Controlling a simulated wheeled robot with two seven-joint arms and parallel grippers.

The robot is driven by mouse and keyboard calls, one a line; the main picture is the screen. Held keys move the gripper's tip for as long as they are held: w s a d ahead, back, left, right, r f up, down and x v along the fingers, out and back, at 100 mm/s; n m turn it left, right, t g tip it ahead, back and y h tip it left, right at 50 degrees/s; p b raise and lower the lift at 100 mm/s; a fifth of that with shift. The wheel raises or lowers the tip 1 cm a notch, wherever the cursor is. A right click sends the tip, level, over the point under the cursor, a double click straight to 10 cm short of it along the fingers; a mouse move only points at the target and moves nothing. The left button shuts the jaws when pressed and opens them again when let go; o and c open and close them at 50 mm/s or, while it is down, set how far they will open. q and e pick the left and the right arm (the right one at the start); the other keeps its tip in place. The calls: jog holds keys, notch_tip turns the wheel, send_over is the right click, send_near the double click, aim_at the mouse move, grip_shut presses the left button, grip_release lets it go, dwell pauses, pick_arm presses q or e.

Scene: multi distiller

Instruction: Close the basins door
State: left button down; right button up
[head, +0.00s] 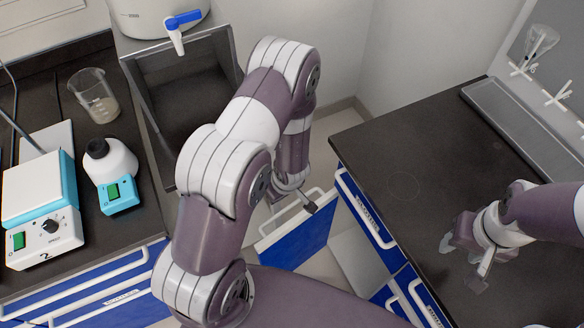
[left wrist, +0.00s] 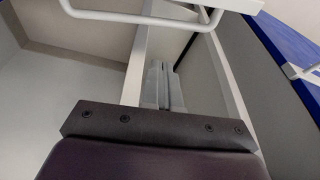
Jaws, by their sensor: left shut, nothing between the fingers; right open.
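A blue cabinet door (head: 298,243) with a white edge and white handle stands open below the grey basin (head: 222,50), in the gap between the two benches. My left arm crosses in front of the basin and hides part of it and the cabinet. My left gripper (head: 308,204) is down by the top of the open door, partly hidden. In the left wrist view its fingers (left wrist: 163,88) are together and empty, near white panel edges; touching or apart I cannot tell. My right gripper (head: 463,263) is open and empty over the dark right bench.
A white tank with a blue tap (head: 183,18) stands above the basin. The left bench holds a beaker (head: 93,95), a white-and-teal device (head: 40,205) and a small stirrer with a flask (head: 112,165). The right bench top (head: 410,130) is mostly clear, with blue drawers below.

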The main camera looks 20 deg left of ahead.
jog(key=shift+w, duration=0.3)
jog(key=shift+s, duration=0.3)
jog(key=shift+s+f+b, duration=0.2)
jog(key=shift+s+b, duration=0.3)
jog(key=shift+s, duration=0.2)
jog(key=shift+w+f+b, duration=0.4)
jog(key=shift+f+b, duration=0.25)
jog(key=shift+f, duration=0.15)
jog(key=shift+r, duration=0.2)
pick_arm(q)
notch_tip(320, 180, down, 9)
jog(key=y, duration=0.1)
jog(key=shift+w+a+n, duration=0.15)
jog(key=shift+a+n, duration=0.25)
jog(key=shift+a, duration=0.05)
